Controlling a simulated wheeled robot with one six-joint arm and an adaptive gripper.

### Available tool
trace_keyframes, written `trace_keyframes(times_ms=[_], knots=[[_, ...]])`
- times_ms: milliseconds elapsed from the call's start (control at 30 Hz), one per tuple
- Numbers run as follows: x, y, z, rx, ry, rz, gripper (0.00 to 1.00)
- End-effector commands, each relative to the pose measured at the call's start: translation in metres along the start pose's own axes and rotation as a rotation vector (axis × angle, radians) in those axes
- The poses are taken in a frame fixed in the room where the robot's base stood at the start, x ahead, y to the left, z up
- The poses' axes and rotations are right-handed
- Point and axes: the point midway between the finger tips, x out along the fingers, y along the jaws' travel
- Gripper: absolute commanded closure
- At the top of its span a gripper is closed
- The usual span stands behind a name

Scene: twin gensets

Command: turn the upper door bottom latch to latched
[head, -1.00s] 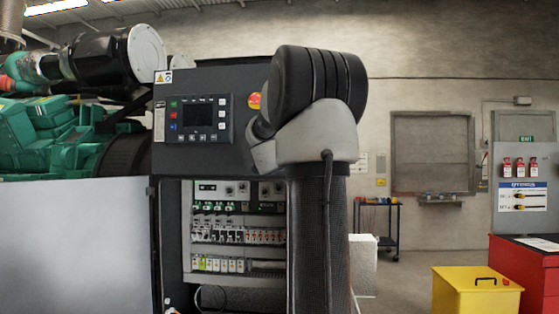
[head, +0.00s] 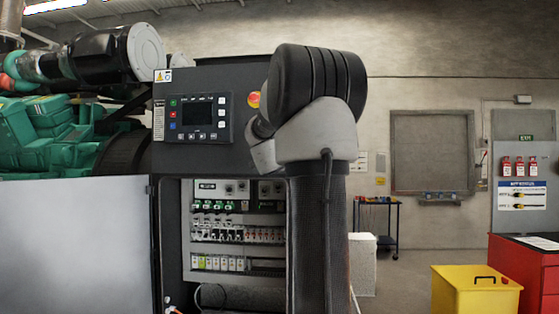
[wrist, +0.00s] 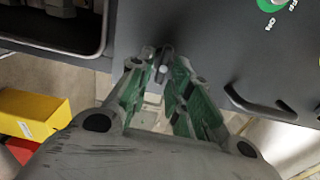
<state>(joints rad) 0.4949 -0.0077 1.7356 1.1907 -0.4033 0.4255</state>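In the wrist view a small dark latch (wrist: 164,66) with a pale round spot sits at the edge of a dark grey panel (wrist: 210,40). I take it for the upper door bottom latch; its exact angle is hard to read. My gripper (wrist: 161,65) has its two green-padded fingers apart, one on each side of the latch. A gap shows between the pads, and I cannot tell whether a fingertip touches the latch. In the head view my arm covers the right side of the cabinet, and the gripper and latch are hidden.
The cabinet has a control panel with a screen (head: 198,115) above an open bay of breakers (head: 238,234). A light grey door (head: 75,245) stands open at left. A yellow box (head: 476,293) is at right. A dark curved handle (wrist: 258,106) lies right of the gripper.

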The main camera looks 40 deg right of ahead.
Motion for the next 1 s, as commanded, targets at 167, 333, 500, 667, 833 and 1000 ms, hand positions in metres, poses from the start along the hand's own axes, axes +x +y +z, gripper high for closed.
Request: trace_keyframes(times_ms=[167,333,500,667,833,1000], knots=[[0.000,0.000,0.000,0.000,0.000,0.001,0.70],[-0.001,0.000,0.000,-0.001,0.000,0.000,0.70],[-0.017,-0.001,0.000,0.001,-0.001,-0.001,0.70],[-0.052,-0.001,0.001,0.000,-0.002,-0.002,0.70],[-0.089,-0.001,0.000,0.002,-0.001,-0.001,0.70],[-0.112,0.000,0.000,0.000,-0.001,0.000,0.70]])
